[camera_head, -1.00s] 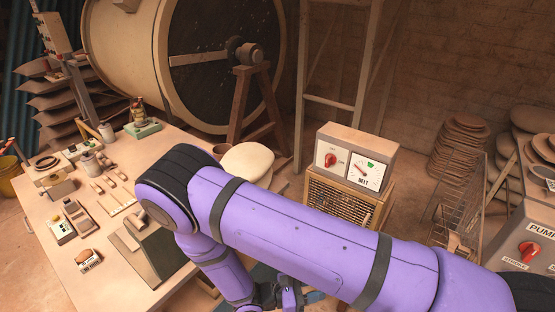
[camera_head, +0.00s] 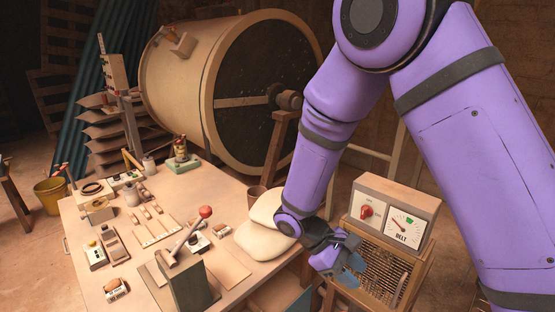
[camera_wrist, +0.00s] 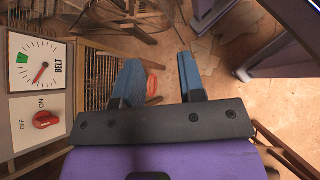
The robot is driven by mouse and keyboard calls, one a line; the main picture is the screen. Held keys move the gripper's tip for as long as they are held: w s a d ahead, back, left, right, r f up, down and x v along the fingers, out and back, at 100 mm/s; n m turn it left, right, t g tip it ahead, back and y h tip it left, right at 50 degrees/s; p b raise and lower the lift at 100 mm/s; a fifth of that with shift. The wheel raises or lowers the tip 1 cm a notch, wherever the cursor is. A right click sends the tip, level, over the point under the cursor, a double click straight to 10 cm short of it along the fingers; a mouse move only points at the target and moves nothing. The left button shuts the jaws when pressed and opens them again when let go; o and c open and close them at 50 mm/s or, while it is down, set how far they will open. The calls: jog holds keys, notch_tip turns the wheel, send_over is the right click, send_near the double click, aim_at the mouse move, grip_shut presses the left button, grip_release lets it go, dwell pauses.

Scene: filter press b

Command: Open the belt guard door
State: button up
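The belt guard door (camera_head: 378,275) is a slatted or mesh panel in a wooden frame, below the BELT control box (camera_head: 408,192). A pale upright handle (camera_head: 401,287) shows on its right part. The door looks closed, though my gripper hides its left part. My gripper (camera_head: 350,262) is in front of the door's left side, its blue fingers apart and empty. In the wrist view my gripper (camera_wrist: 157,70) is open, with the guard (camera_wrist: 97,75) beside and behind its left finger. I cannot tell whether a finger touches it.
The box has a red ON/OFF knob (camera_head: 366,211) and a BELT dial (camera_head: 402,232). A workbench (camera_head: 85,265) with a red-knobbed lever (camera_head: 205,212) and small items is at left. A large drum (camera_head: 190,85) stands behind. Floor shows in the wrist view.

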jog(key=s+d+r+m+t+y, duration=0.3)
jog(key=s+d+r, duration=0.1)
jog(key=r, duration=0.5)
jog(key=s+d+r+m+t+y, duration=0.3)
jog(key=s+d+r, duration=0.1)
jog(key=r, duration=0.6)
jog(key=s+d+r+m+t+y, duration=0.3)
jog(key=s+d+r+m, duration=0.1)
jog(key=r, duration=0.6)
jog(key=shift+s+d, duration=0.55)
jog(key=shift+d, duration=0.35)
jog(key=shift+s+d+r+t, duration=0.1)
jog(key=shift+s+r+t, duration=0.1)
jog(key=shift+s+t, duration=0.2)
jog(key=shift+w+f, duration=0.1)
jog(key=shift+w, duration=0.05)
